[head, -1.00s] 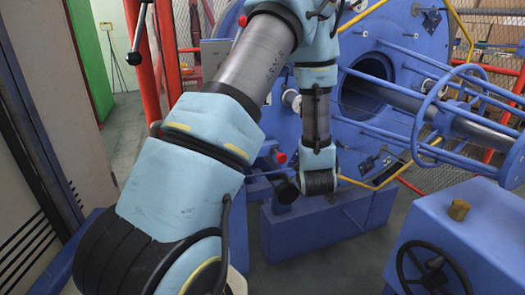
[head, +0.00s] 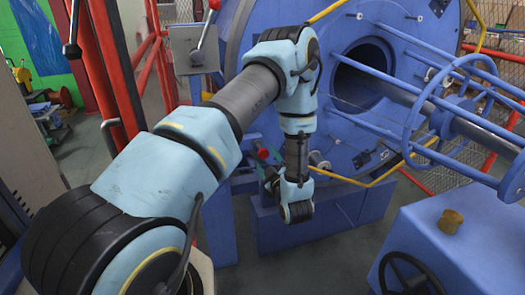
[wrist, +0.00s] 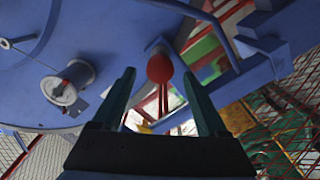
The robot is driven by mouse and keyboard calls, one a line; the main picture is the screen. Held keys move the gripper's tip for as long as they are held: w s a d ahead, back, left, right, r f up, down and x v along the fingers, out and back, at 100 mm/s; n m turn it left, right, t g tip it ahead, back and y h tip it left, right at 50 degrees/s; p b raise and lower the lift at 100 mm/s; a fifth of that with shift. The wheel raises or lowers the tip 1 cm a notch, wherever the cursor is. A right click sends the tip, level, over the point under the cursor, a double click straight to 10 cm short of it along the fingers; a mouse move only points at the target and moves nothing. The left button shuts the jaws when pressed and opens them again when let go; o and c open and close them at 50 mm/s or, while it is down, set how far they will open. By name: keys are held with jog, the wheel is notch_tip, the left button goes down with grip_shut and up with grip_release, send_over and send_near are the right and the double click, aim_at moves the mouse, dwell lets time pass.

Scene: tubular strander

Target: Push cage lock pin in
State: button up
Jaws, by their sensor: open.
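A red rounded knob (wrist: 160,68), which looks like the head of the cage lock pin, stands on the blue machine, just ahead of my fingers in the wrist view. In the head view a red knob (head: 262,154) shows beside the large blue plate, close to my arm's end; it appears to be the same one. My gripper (wrist: 158,82) is open, with one finger to each side of the knob's line. I cannot tell whether the fingertips reach around it. How deep the pin sits is hidden. In the head view my gripper is mostly hidden behind my wrist.
The large blue plate (head: 355,140) with a round opening stands behind my arm. A silver roller (wrist: 68,92) juts from it. A lever with a red ball (head: 208,30) rises above my arm. A blue tube cage (head: 430,95) and a blue housing (head: 465,225) stand right.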

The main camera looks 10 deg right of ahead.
aim_at(264, 155)
jog(key=shift+w+a+p, duration=0.15)
jog(key=shift+w+p, duration=0.05)
jog(key=shift+w, duration=0.75)
jog(key=shift+w+a+p, duration=0.1)
jog(key=shift+w+p, duration=0.05)
jog(key=shift+w, duration=0.75)
jog(key=shift+c, duration=0.4)
grip_shut()
